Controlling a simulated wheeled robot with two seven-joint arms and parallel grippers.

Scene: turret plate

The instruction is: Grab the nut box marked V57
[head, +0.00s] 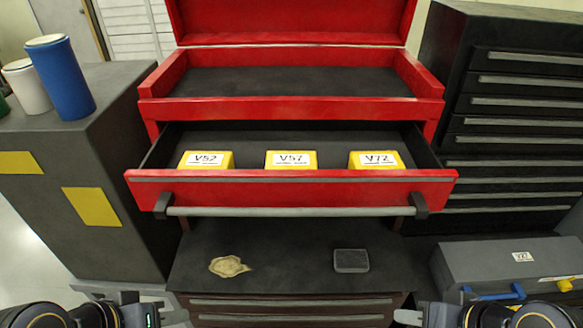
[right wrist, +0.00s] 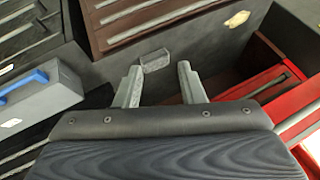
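The yellow nut box marked V57 (head: 291,160) sits in the middle of the open red drawer (head: 290,188), label facing up. A yellow box marked V52 (head: 206,160) is to its left and one marked V72 (head: 377,160) to its right. My left gripper (head: 140,300) is low at the bottom left of the head view, well away from the boxes; its fingers are too cut off to judge. My right gripper (head: 410,317) is at the bottom right of the head view, below the drawer. In the right wrist view its two fingers (right wrist: 160,88) are apart with nothing between them.
The drawer's grey handle bar (head: 290,211) runs across its front. Below, a dark top (head: 290,262) carries a beige patch (head: 229,266) and a small dark grey block (head: 350,260). A grey case (head: 505,265) stands right. A blue cylinder (head: 62,80) stands on the left cabinet.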

